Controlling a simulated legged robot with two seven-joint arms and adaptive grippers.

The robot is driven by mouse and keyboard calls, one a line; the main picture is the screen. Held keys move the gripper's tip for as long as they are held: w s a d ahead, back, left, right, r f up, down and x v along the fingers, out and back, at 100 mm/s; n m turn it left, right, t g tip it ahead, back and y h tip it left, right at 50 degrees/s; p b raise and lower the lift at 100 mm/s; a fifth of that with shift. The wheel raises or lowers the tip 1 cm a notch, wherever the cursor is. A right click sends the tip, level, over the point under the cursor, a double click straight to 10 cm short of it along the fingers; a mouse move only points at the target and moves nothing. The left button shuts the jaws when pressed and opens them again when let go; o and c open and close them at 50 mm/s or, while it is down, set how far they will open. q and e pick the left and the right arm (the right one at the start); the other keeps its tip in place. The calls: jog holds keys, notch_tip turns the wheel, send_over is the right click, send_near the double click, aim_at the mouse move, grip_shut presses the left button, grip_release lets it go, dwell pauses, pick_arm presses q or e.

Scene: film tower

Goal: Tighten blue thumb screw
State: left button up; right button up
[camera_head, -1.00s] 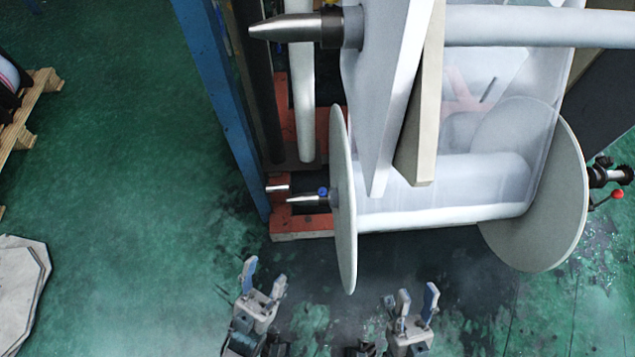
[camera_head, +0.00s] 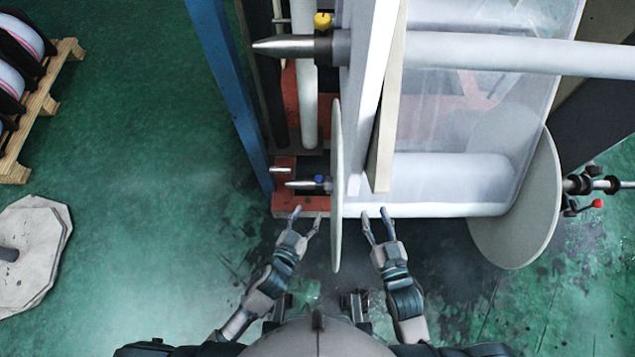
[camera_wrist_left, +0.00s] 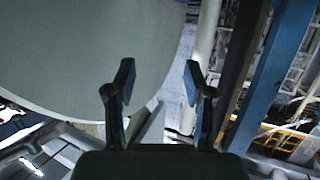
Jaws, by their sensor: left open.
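The blue thumb screw (camera_head: 320,179) is a small blue knob on the dark collar of the lower spindle, left of the near disc (camera_head: 336,190) in the head view. The spindle's pale pointed tip (camera_head: 300,185) sticks out to the left. My left gripper (camera_head: 307,215) is open and empty, below the screw and left of the disc's edge. My right gripper (camera_head: 374,216) is open and empty, right of the disc and below the film roll (camera_head: 450,180). In the left wrist view my left gripper (camera_wrist_left: 160,85) has its fingers apart with the disc behind. I cannot make out the screw there.
A yellow knob (camera_head: 322,20) sits on the upper spindle's collar. A blue post (camera_head: 232,90) stands left of the spindle. A far disc (camera_head: 515,205) and a red-knobbed handle (camera_head: 598,203) are at right. A pallet (camera_head: 40,110) stands at far left. Green floor between is clear.

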pick_arm(q)
notch_tip(320, 180, down, 2)
jog(key=a+f+y, duration=0.1)
jog(key=a+y, duration=0.1)
jog(key=b, duration=0.3)
send_near(318, 180)
jog(key=w, duration=0.1)
jog(key=shift+n+g, duration=0.3)
jog(key=shift+g, duration=0.1)
jog(key=b+x, duration=0.1)
jog(key=x, duration=0.6)
jog(key=shift+s+d, duration=0.1)
jog(key=shift+w+d+b, duration=0.15)
jog(key=shift+w+b, duration=0.25)
jog(key=shift+w, duration=0.25)
grip_shut()
pick_arm(e)
notch_tip(318, 180, up, 9)
jog(key=s+t+y, duration=0.1)
jog(key=s+t, duration=0.1)
jog(key=t, duration=0.6)
jog(key=shift+s+a+m, duration=0.25)
jog(key=shift+s+m, duration=0.1)
jog(key=shift+m, duration=0.05)
